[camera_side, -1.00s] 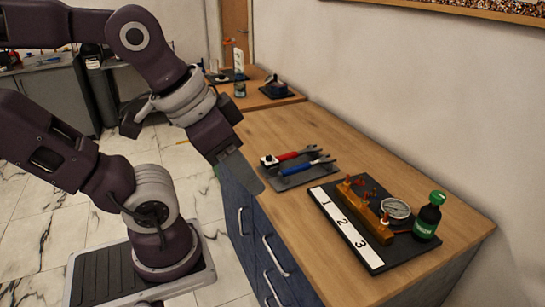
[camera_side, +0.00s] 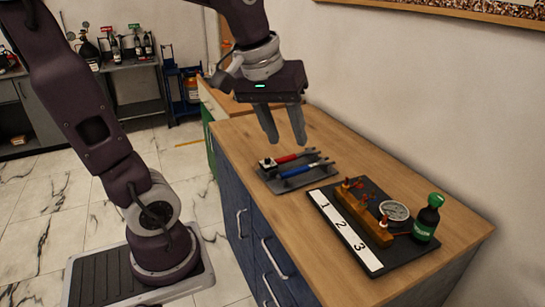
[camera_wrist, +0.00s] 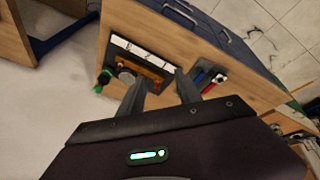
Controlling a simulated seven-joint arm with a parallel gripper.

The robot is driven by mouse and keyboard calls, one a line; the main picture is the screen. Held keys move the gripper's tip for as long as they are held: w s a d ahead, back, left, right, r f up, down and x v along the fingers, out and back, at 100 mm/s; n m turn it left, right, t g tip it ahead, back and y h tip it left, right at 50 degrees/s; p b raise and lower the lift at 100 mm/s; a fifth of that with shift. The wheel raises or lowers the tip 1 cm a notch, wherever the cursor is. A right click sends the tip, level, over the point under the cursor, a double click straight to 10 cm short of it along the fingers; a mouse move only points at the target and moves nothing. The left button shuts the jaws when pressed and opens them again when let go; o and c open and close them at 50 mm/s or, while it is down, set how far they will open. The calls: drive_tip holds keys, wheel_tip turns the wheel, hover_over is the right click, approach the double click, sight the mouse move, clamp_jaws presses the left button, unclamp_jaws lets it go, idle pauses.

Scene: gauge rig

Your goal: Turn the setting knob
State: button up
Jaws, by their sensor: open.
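The gauge rig is a dark board (camera_side: 395,258) on the wooden counter, with a white strip numbered 1, 2, 3 (camera_side: 346,231). It carries a brass block (camera_side: 365,220) with several small red-topped fittings (camera_side: 358,185) and a round dial gauge (camera_side: 395,210). I cannot tell which part is the setting knob. My gripper (camera_side: 284,138) points down, open and empty, above the counter, behind and left of the rig.
A green-capped bottle (camera_side: 427,218) stands by the gauge at the board's right end. A dark tray (camera_side: 292,187) with red (camera_side: 293,157) and blue (camera_side: 300,171) handled tools lies below my gripper. The counter (camera_side: 345,145) behind the tray and rig is clear.

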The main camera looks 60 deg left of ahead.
drive_tip(key=w+a+f+n+g, duration=0.1)
drive_tip(key=w+a+f+n, duration=0.1)
drive_tip(key=w+a+n, duration=0.4)
drive_tip(key=n+g, duration=0.3)
drive_tip(key=n, duration=0.9)
hover_over(267, 159)
wheel_tip(267, 159, down, 15)
drive_tip(key=shift+d+r, duration=0.1)
wheel_tip(267, 159, down, 7)
drive_tip(key=shift+r, duration=0.1)
drive_tip(key=shift+w+f, duration=0.1)
drive_tip(key=shift+f, duration=0.15)
clamp_jaws()
